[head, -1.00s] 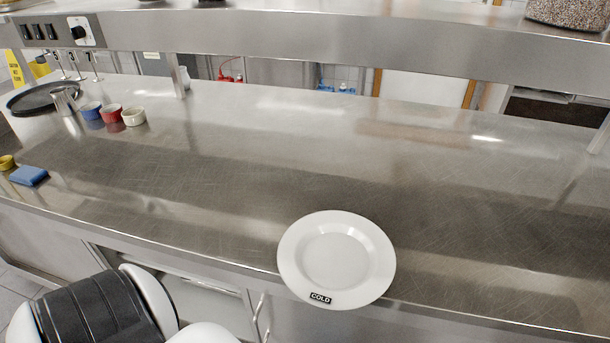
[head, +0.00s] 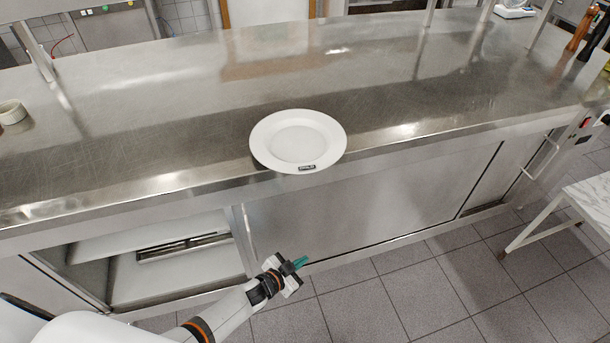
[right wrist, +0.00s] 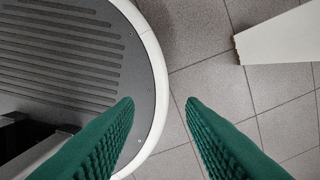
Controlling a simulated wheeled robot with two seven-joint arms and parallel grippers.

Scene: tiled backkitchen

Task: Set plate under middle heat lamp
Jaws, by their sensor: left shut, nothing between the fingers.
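A white round plate (head: 298,141) with a small dark label on its near rim lies on the steel counter (head: 200,85), at the front edge, its near rim reaching over that edge in the head view. My left gripper (head: 301,263) is below and in front of the counter, apart from the plate, with its teal fingers shut and empty. No heat lamp shows in the current views.
A pale cup (head: 12,112) stands at the counter's far left. Upright posts (head: 38,52) rise along its back edge. A cabinet (head: 180,250) below the counter stands open. A light table (head: 590,200) is at the right. The counter around the plate is clear.

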